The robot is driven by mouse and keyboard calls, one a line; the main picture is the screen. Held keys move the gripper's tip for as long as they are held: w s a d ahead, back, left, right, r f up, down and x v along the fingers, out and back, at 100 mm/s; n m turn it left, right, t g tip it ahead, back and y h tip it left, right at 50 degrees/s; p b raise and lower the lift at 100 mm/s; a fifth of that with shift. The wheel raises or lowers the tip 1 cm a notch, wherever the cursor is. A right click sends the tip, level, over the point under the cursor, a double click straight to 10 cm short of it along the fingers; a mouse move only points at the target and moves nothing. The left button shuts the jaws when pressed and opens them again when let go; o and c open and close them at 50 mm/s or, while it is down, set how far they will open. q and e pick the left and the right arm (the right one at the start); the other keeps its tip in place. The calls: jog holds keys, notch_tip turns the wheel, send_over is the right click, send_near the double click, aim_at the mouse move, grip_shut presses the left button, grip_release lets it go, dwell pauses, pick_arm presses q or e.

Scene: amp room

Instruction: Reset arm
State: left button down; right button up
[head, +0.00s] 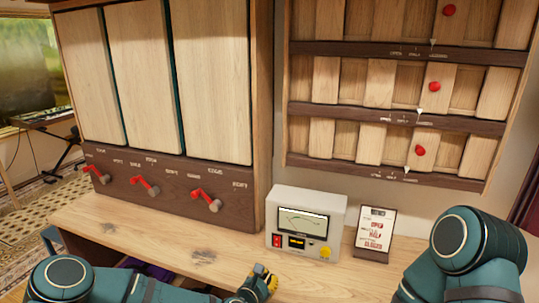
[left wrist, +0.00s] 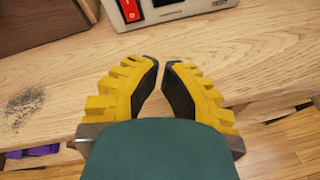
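My left gripper (head: 262,281) is low at the front edge of the wooden desk, in front of the grey meter box. In the left wrist view its two yellow fingers with black pads (left wrist: 162,66) stand apart, with a narrow gap between the tips and bare desk behind. Nothing is held between them. My left arm comes in low from the left in the head view. My right arm (head: 467,245) shows at the lower right, but its gripper is out of view.
The grey meter box (head: 307,222) with a red switch (left wrist: 129,10) and a small sign (head: 374,233) stand on the desk (head: 190,236). A cabinet with wooden panels (head: 206,75) and red levers (head: 206,200) is at left. Wall shelves with sliding panels (head: 325,85) hang at right.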

pick_arm(q)
jog(key=s+d+f+m+g, duration=0.1)
jog(key=s+f+m+g, duration=0.2)
jog(key=s+f+m, duration=0.3)
jog(key=s+a+f+m+g, duration=0.2)
jog(key=s+a+m, duration=0.1)
jog(key=s+m, duration=0.3)
jog(key=s+a+f+m+g+y, duration=0.1)
jog(key=s+a+f+m+g, duration=0.1)
jog(key=s+m, duration=0.5)
jog(key=s+a+f+m+g+y, duration=0.1)
jog(key=s+a+m+g, duration=0.3)
jog(key=s, duration=0.4)
jog(key=a+f+m, duration=0.1)
jog(key=m, duration=0.1)
jog(key=shift+f+m, duration=0.3)
jog(key=shift+f, duration=0.05)
jog(key=shift+d, duration=0.2)
